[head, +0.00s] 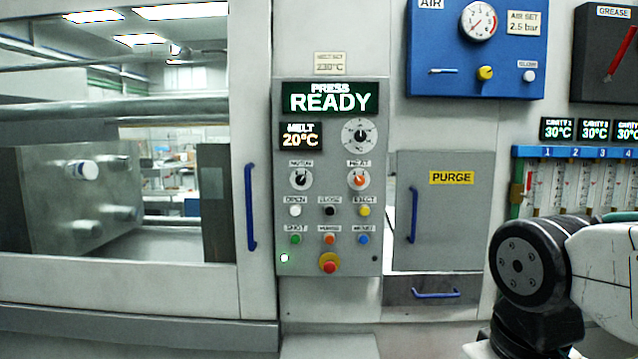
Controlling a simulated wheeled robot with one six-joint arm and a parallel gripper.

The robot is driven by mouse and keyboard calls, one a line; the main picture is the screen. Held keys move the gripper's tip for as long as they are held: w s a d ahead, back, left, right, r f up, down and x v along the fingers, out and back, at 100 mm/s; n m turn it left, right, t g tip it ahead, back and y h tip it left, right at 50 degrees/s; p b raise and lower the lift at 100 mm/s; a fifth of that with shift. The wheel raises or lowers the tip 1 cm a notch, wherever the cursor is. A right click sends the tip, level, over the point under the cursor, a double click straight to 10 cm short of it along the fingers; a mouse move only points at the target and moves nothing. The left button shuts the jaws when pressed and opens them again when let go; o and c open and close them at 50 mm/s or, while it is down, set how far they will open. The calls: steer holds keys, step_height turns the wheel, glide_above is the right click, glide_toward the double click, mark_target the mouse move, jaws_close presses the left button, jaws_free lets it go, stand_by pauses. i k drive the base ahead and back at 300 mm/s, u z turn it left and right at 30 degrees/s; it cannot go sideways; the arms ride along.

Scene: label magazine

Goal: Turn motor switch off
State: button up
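The motor switch (300,179) is a black rotary knob on a round pale plate. It sits at the left of the grey control panel (328,268), under a small label that seems to read MOTOR. Its exact pointer position is too small to tell. The press display (330,97) above reads PRESS READY in white on green. My gripper is out of view; only links of my arm show at the lower right, well away from the switch.
An orange heat knob (359,180) is right of the motor switch, with a dial (361,135) above it. Several push buttons and a red emergency button (329,263) are below. A blue door handle (250,207) and the purge door handle (413,215) stick out on either side.

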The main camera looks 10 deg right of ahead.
mark_target(300, 179)
steer(key=u, duration=1.85)
steer(key=i, duration=1.2)
steer(key=z, duration=1.75)
